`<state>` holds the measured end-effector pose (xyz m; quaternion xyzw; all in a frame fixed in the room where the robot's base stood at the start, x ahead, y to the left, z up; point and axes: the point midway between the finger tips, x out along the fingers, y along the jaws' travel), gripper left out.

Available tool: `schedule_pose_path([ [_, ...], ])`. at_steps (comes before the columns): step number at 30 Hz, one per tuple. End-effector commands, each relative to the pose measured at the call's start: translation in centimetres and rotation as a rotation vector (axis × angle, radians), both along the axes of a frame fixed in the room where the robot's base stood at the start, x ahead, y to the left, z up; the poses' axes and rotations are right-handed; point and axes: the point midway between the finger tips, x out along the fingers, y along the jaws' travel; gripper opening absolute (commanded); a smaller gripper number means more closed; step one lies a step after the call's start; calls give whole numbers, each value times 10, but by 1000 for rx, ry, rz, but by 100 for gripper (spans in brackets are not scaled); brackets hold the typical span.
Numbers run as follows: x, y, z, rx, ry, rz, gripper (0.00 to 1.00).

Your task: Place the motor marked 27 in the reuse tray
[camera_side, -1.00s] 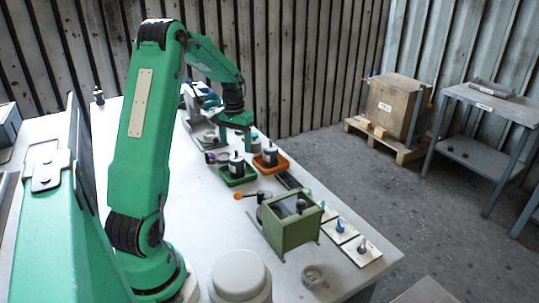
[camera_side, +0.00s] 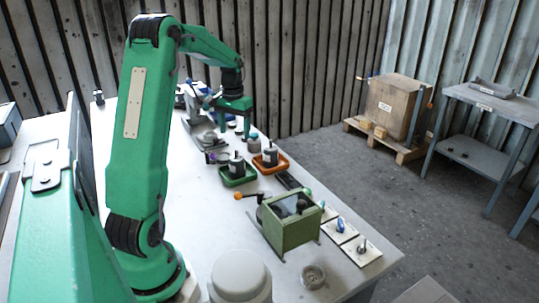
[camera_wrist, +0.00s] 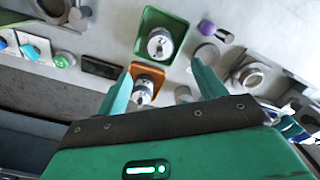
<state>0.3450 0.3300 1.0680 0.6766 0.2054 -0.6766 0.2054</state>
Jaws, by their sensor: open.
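A dark and silver motor (camera_side: 237,165) stands upright in a green tray (camera_side: 238,182). Another motor (camera_side: 271,155) stands in an orange tray (camera_side: 284,164) beside it. In the wrist view the first motor (camera_wrist: 160,43) sits in the green tray (camera_wrist: 150,18), and the second (camera_wrist: 143,88) sits in the orange tray between my fingers, partly hidden. I cannot read a 27 or any tray label. My gripper (camera_side: 240,122) is open and empty above the bench, behind the trays; its spread fingers also show in the wrist view (camera_wrist: 162,66).
A green box fixture (camera_side: 290,230) with an orange-knobbed lever stands nearer the camera. White cards with small parts (camera_side: 340,229) line the right bench edge. A small grey cylinder (camera_side: 253,144) stands below my gripper. A round cup (camera_side: 313,276) is near the front.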

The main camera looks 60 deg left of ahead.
Motion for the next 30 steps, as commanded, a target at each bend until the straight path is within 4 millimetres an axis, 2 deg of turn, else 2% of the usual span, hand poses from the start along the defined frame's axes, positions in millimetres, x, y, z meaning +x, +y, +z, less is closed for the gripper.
schedule_pose_path([
  [5, 1, -6, 4, 4, -4, -9, 70],
  [11, 6, -34, 23, 27, -30, -50, 70],
  [20, 5, -116, 66, 82, -112, -168, 70],
  [30, -23, -208, 97, 129, -227, -309, 70],
])
